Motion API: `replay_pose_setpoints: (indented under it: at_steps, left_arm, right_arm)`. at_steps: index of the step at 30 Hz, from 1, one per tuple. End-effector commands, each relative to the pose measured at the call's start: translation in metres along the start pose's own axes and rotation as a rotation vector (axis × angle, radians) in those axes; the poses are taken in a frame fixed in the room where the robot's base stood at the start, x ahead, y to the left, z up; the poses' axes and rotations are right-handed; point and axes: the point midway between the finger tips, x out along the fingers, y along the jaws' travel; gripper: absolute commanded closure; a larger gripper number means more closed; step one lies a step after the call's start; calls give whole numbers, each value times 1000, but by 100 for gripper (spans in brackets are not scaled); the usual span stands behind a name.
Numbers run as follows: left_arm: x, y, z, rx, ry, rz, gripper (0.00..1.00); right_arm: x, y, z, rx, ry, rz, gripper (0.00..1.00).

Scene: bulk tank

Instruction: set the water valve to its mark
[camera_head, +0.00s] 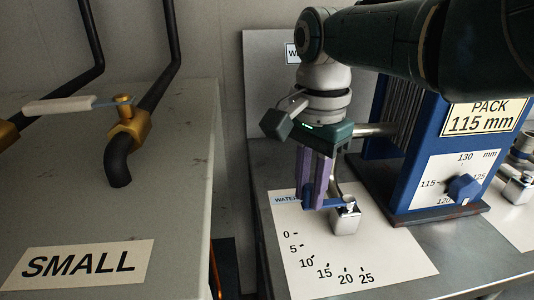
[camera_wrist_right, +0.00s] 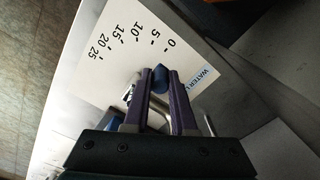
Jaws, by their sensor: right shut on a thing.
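The water valve (camera_head: 346,217) is a small silver body with a blue lever (camera_head: 326,201), standing on a white scale plate (camera_head: 306,244) marked 0 to 25. The lever points left from the valve body, towards the WATER label side, above the 0 mark. My right gripper (camera_head: 316,205) comes down from above with purple fingers, shut on the blue lever. In the right wrist view, the blue lever (camera_wrist_right: 159,80) shows between the two purple fingertips (camera_wrist_right: 160,78). The fingers partly hide the lever and valve. My left gripper is in neither view.
A blue plate pack (camera_head: 412,150) labelled 115 mm stands to the right, with a blue knob (camera_head: 463,187) on its own scale. At left, a grey tank top (camera_head: 170,200) carries a brass valve (camera_head: 125,122) and a SMALL label (camera_head: 80,263). A gap separates tank and table.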

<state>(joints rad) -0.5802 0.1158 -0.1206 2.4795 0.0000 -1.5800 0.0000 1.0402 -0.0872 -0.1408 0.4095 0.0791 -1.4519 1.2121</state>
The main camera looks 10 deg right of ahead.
Motion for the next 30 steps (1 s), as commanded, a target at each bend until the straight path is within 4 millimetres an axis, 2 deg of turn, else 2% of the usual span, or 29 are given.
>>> replay_pose_setpoints:
  at_steps: [10,11,18,26,30]
  left_arm:
    - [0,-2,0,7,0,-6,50]
    - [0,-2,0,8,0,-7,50]
    - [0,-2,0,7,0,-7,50]
    - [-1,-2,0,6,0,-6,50]
    - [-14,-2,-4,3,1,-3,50]
  right_arm:
    - [0,0,-1,4,4,-3,100]
    - [0,0,-1,4,4,-3,74]
    - [0,0,-1,3,2,-2,47]
    - [-1,0,-1,2,2,-1,45]
    - [-17,-1,-1,2,2,-3,45]
